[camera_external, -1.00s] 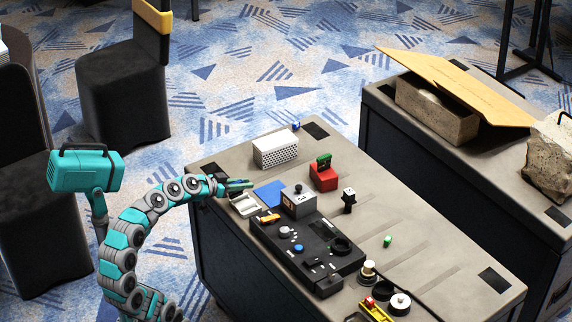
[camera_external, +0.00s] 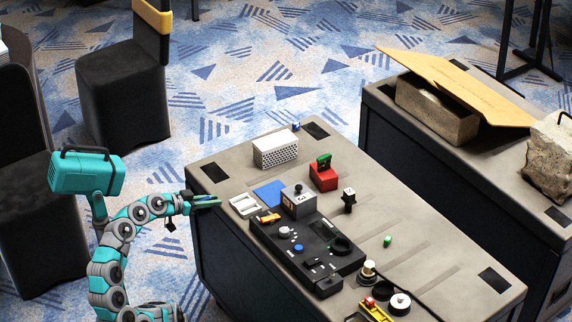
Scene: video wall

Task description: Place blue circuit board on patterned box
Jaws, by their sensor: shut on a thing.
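My gripper (camera_external: 205,201) is at the left edge of the near table, shut on a thin, dark blue-green piece. The piece is too small to identify surely. A flat blue square (camera_external: 270,193), which could be the blue circuit board, lies on the table to the right of my gripper and apart from it. The patterned box (camera_external: 275,150), white with a dotted dark pattern on its side, stands upright near the table's back left, behind the blue square. Its top looks clear.
A white tray (camera_external: 244,205) sits just right of my gripper. A grey block with a knob (camera_external: 298,203), a black control panel (camera_external: 300,250) and a red block (camera_external: 323,178) stand further right. A second table with an open carton (camera_external: 437,108) is at right. Bare tabletop lies left of the patterned box.

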